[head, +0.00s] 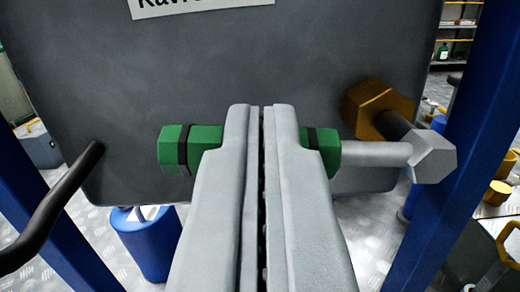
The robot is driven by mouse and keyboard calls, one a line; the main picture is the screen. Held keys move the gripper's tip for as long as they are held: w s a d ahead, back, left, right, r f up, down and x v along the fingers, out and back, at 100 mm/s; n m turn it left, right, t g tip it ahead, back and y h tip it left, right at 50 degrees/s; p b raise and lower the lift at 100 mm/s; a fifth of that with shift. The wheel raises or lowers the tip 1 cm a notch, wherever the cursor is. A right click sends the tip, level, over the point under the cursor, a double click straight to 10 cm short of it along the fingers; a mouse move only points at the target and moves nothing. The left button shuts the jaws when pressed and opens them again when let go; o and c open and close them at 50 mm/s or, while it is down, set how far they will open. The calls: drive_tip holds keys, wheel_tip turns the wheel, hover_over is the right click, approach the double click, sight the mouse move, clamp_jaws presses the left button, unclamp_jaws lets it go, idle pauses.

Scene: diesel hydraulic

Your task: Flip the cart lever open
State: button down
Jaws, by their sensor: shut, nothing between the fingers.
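My gripper (262,112) is in the middle of the head view, its two grey fingers pressed together with nothing between them. A horizontal bar with green hexagonal sections (174,149) passes behind the fingers, which hide its middle. A silver rod with a hexagonal end (432,157) continues it on the right. A brass hexagonal fitting (377,106) with a short dark stem sits just above the rod. A black bent bar (55,205) stands at the left. I cannot tell for sure which part is the cart lever. Whether the fingers touch the green bar is unclear.
A large dark grey tank or panel (250,60) with a white label (190,5) fills the background. Blue posts (460,150) stand at both sides. A blue cylinder (148,245) stands on the metal floor below. Shelves and brass parts (497,192) are at the right.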

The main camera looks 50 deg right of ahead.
drive_tip(key=shift+f, duration=0.45)
idle(0.4)
drive_tip(key=shift+a, duration=0.15)
